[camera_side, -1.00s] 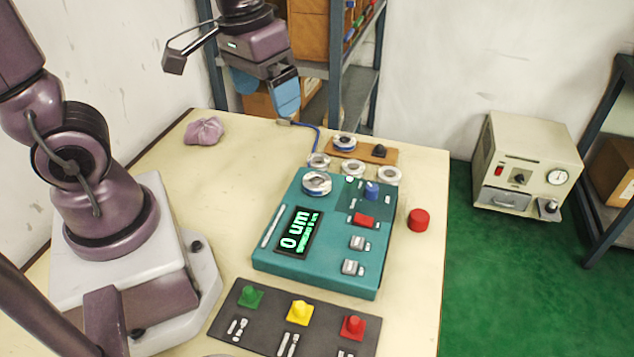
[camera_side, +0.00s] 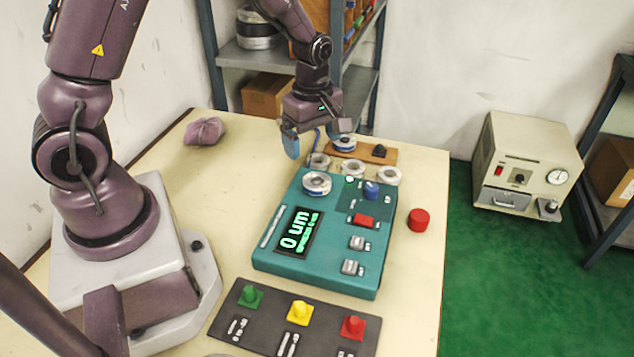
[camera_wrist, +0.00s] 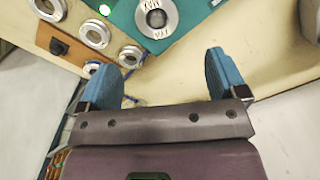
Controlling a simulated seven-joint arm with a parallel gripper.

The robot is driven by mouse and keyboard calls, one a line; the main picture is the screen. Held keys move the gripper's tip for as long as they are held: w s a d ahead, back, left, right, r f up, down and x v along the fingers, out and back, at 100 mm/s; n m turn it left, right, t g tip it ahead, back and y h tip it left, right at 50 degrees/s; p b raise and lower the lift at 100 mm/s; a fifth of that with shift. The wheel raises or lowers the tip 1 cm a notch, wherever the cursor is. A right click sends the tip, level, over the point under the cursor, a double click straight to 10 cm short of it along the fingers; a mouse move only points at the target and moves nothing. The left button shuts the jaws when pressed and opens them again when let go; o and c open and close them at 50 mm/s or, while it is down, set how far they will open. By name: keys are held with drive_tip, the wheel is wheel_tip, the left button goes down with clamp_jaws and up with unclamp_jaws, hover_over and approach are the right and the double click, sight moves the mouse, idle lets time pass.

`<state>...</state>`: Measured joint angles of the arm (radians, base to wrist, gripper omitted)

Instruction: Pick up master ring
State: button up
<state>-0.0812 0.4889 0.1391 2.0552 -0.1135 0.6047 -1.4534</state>
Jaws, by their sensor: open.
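Several metal rings are in view, and no readable label tells me which is the master ring. Three plain rings, left (camera_side: 318,161), middle (camera_side: 353,168) and right (camera_side: 388,175), lie between board and box. My gripper (camera_side: 314,140) is open and empty, pointing down just left of the board ring; its blue fingers (camera_wrist: 165,66) are apart.
A dark knob (camera_side: 379,151) stands on the board's right end. A red button (camera_side: 418,220) is right of the box. A button panel (camera_side: 296,318) lies in front. A purple cloth (camera_side: 204,131) is at the back left.

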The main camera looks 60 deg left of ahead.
sight(316, 177)
drive_tip(key=f, duration=0.9)
drive_tip(key=shift+w+d+f, duration=0.15)
drive_tip(key=shift+w+d, duration=0.05)
drive_tip(key=shift+c, duration=0.3)
drive_tip(key=c, duration=1.2)
drive_tip(key=shift+r, duration=0.2)
